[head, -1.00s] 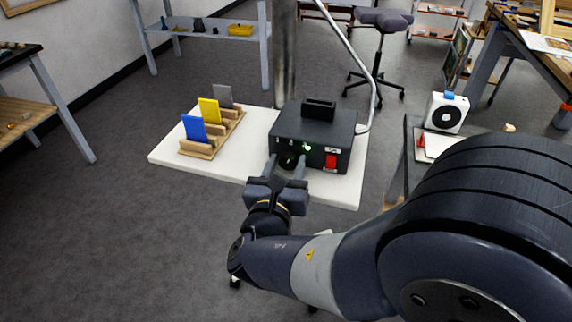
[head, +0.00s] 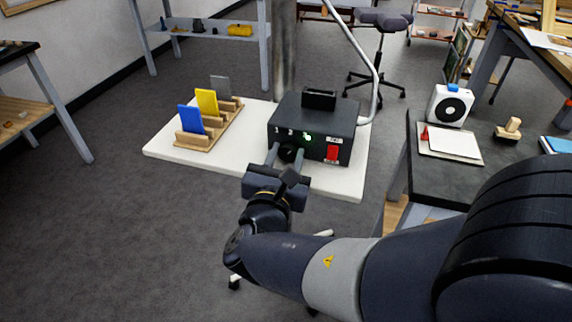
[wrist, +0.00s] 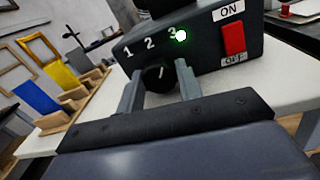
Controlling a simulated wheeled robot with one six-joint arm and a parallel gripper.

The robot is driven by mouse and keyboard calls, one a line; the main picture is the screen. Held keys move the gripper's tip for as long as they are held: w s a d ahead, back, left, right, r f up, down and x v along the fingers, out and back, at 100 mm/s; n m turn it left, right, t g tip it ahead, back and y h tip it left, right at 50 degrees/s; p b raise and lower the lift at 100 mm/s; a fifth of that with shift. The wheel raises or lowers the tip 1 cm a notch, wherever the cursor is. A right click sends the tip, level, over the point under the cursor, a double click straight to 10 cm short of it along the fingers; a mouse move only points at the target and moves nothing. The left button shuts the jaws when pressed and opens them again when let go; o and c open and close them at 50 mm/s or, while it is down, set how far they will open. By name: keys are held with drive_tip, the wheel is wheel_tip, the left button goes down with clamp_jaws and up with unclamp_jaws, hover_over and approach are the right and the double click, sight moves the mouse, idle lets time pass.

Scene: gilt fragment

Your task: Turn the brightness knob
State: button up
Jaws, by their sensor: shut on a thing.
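The black control box (head: 313,128) stands on a white board, with a round dark knob (head: 288,153) low on its front face. The knob (wrist: 158,77) also shows in the wrist view below the printed numbers 1, 2 and 3, with a short pale pointer mark on it. A green light (wrist: 181,35) glows beside the 3. My gripper (head: 285,157) is at the box front, one finger on each side of the knob. In the wrist view my gripper (wrist: 159,82) is shut on the knob, and the fingers partly hide its edges.
A red ON/OFF switch (wrist: 233,38) sits right of the knob. A wooden rack (head: 208,136) with blue, yellow and grey plates stands to the left on the white board (head: 165,152). A dark table (head: 440,180) is at right. Open floor lies at front left.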

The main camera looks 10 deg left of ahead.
drive_tip(key=m+b, duration=0.2)
drive_tip(key=b, duration=0.1)
drive_tip(key=shift+f+m, duration=0.15)
drive_tip(key=shift+m, duration=0.15)
drive_tip(key=shift+m+b, duration=0.3)
drive_tip(key=shift+r, duration=0.2)
drive_tip(key=o, duration=1)
drive_tip(key=shift+c, duration=0.2)
drive_tip(key=shift+s, duration=0.1)
drive_tip(key=s, duration=1)
drive_tip(key=shift+s+f+p, duration=0.25)
drive_tip(key=shift+s+p, duration=0.1)
drive_tip(key=shift+w+a, duration=0.1)
drive_tip(key=shift+w, duration=0.05)
